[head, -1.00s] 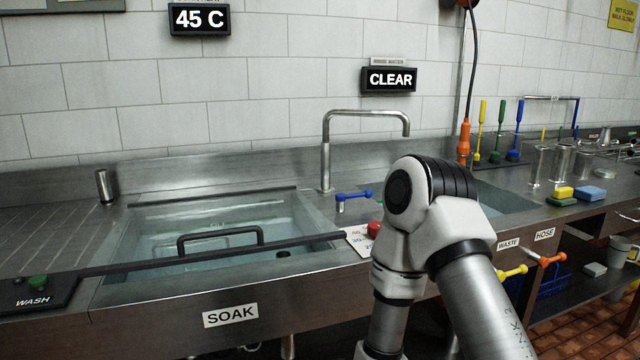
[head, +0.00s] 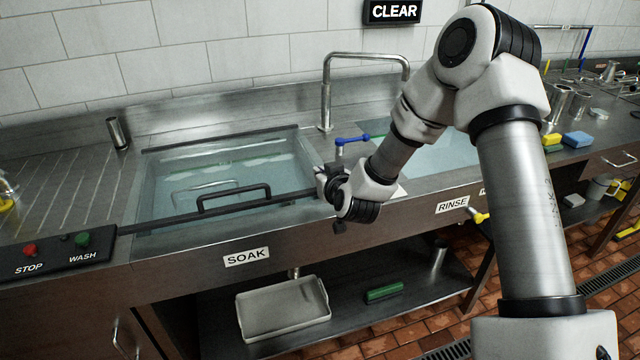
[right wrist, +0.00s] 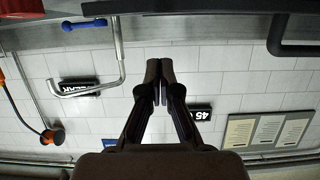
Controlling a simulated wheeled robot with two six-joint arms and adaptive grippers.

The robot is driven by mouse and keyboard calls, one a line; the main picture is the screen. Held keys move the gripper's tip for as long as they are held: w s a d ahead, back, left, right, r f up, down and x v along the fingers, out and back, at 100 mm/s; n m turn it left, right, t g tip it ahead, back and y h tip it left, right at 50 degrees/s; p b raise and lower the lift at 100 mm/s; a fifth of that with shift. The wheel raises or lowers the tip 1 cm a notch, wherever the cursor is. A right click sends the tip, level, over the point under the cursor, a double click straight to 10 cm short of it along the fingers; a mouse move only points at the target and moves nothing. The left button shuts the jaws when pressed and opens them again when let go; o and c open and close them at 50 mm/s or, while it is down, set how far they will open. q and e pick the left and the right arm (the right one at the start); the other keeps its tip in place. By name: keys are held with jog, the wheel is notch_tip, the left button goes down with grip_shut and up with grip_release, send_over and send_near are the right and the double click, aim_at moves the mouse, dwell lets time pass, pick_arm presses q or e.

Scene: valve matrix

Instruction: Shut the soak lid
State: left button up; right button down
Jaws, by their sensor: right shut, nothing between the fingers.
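The soak lid shows as a long black front bar (head: 160,222) with a raised black handle (head: 235,197), lying across the front of the SOAK basin in the head view. Water shows behind it. I cannot tell whether the lid sits fully down. My right gripper (head: 325,180) is at the right end of the bar, near the basin's right front corner, left of the blue-handled valve (head: 352,140). In the right wrist view, the fingers (right wrist: 160,80) are together and empty; the bar (right wrist: 190,8) and handle (right wrist: 290,45) show upside down. My left gripper is out of view.
A panel with STOP and WASH buttons (head: 60,250) is at the left. A tall faucet (head: 326,95) stands behind the basin's right end. The RINSE basin (head: 440,155) is to the right. A metal tray (head: 285,310) and a green block (head: 384,293) are on the lower shelf.

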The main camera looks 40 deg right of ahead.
jog(key=f, duration=0.4)
jog(key=shift+w+d+f, duration=0.1)
jog(key=shift+w+f, duration=0.1)
jog(key=shift+w, duration=0.15)
